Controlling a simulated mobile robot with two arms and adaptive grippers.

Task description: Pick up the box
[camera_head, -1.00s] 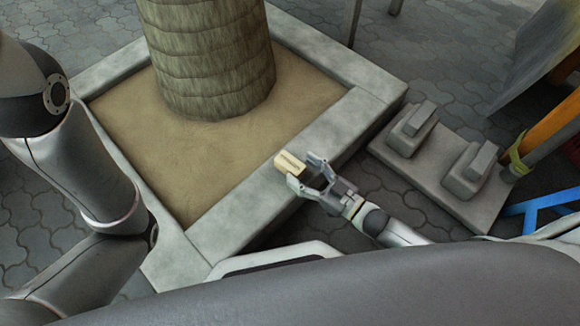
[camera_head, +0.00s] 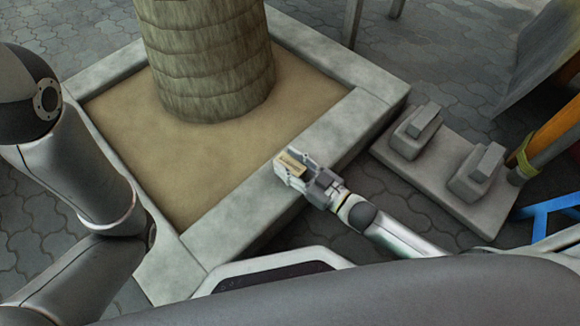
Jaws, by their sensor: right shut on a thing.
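The box (camera_head: 291,162) is small and tan with dark marks on its top. It is at the inner edge of the grey stone border around the planter, in the middle of the head view. My right gripper (camera_head: 294,169) is shut on the box, with its fingers along the box's sides. I cannot tell whether the box touches the stone below it. My left arm comes in at the left, but its gripper is out of view.
A stone planter border (camera_head: 232,229) surrounds sand and a thick tree trunk (camera_head: 205,60). At the right lies a grey slab (camera_head: 440,180) with two raised blocks. A blue frame (camera_head: 545,215) and an orange post (camera_head: 552,130) stand at the far right. Paving is open behind.

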